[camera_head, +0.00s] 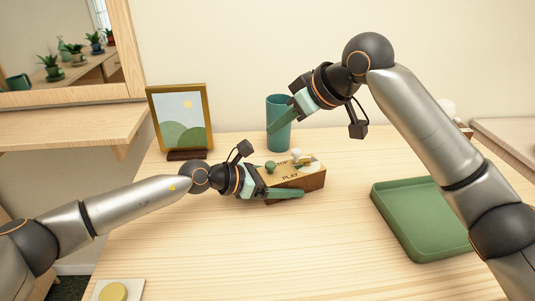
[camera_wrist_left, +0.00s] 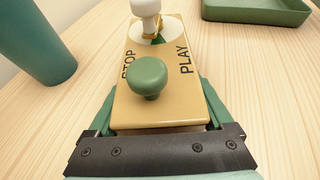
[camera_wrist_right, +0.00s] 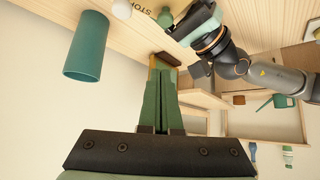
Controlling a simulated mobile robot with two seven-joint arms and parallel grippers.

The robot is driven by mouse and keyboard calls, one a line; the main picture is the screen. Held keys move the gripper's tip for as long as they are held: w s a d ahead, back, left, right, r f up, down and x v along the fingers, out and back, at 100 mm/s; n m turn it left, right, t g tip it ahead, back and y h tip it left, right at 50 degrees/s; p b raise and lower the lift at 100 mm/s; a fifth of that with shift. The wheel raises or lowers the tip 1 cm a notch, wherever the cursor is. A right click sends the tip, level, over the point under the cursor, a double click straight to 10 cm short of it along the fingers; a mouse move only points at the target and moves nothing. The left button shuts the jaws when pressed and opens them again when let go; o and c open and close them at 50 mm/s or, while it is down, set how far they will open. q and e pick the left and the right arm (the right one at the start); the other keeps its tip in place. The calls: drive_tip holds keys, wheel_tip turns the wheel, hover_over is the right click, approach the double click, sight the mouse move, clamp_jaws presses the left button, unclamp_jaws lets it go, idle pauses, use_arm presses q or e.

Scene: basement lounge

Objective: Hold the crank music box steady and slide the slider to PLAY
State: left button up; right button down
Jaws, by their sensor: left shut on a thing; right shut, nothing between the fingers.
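The crank music box (camera_head: 311,181) is a small wooden block with a tan top on the table, marked STOP and PLAY. In the left wrist view its top (camera_wrist_left: 133,108) carries a round green knob (camera_wrist_left: 149,75) near me, between the two words. Behind it a white knob (camera_wrist_left: 146,8) stands on a white disc with a gold piece. My left gripper (camera_wrist_left: 157,112) is shut on the box, one finger along each side. My right gripper (camera_head: 274,127) is shut and empty, raised above and behind the box; its closed fingers (camera_wrist_right: 159,95) show in the right wrist view.
A teal cup (camera_head: 279,137) stands behind the box, close to my right fingers in the head view. A picture frame (camera_head: 181,118) stands at back left. A green tray (camera_head: 392,217) lies to the right. A yellow disc on a pale square (camera_head: 114,292) is at front left. The table's front middle is clear.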

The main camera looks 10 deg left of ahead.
sight(268, 162)
drive_tip(key=shift+s+f, duration=0.1)
drive_tip(key=shift+s, duration=0.05)
drive_tip(key=shift+w+a+f, duration=0.3)
drive_tip(key=shift+a+f, duration=0.1)
drive_tip(key=shift+f, duration=0.95)
drive_tip(key=shift+w+a+f, duration=0.3)
drive_tip(key=shift+a+f, duration=0.1)
drive_tip(key=shift+f, duration=0.95)
drive_tip(key=shift+w+a+f, duration=0.3)
drive_tip(key=shift+a+f, duration=0.1)
drive_tip(key=shift+f, duration=0.95)
